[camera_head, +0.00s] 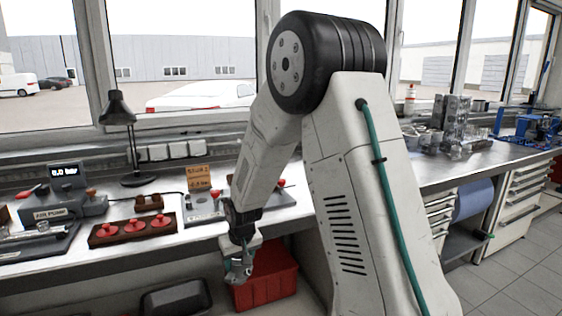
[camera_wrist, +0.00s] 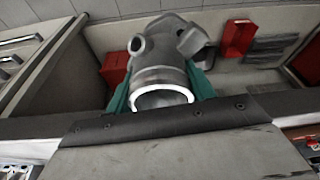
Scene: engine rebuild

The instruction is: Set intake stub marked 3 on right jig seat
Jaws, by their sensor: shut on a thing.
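My gripper (camera_head: 238,272) hangs just off the front edge of the bench, pointing down, with the red bin behind and below it. It is shut on the intake stub (camera_wrist: 162,75), a grey metal tube piece with a flange and round openings. The green fingers grip it from both sides in the wrist view. I cannot read a number on the stub. A grey jig plate (camera_head: 203,213) with a red knob stands on the bench under an orange sign (camera_head: 198,177). Another plate (camera_head: 275,197) with a red knob is partly hidden behind my arm. I cannot tell which is the right seat.
A dark board (camera_head: 108,239) with several red knobs lies left of the jig. The air pump (camera_head: 66,210) and a desk lamp (camera_head: 117,110) stand farther left and back. Below the bench are a red bin (camera_head: 268,285) and a black tray (camera_head: 176,301).

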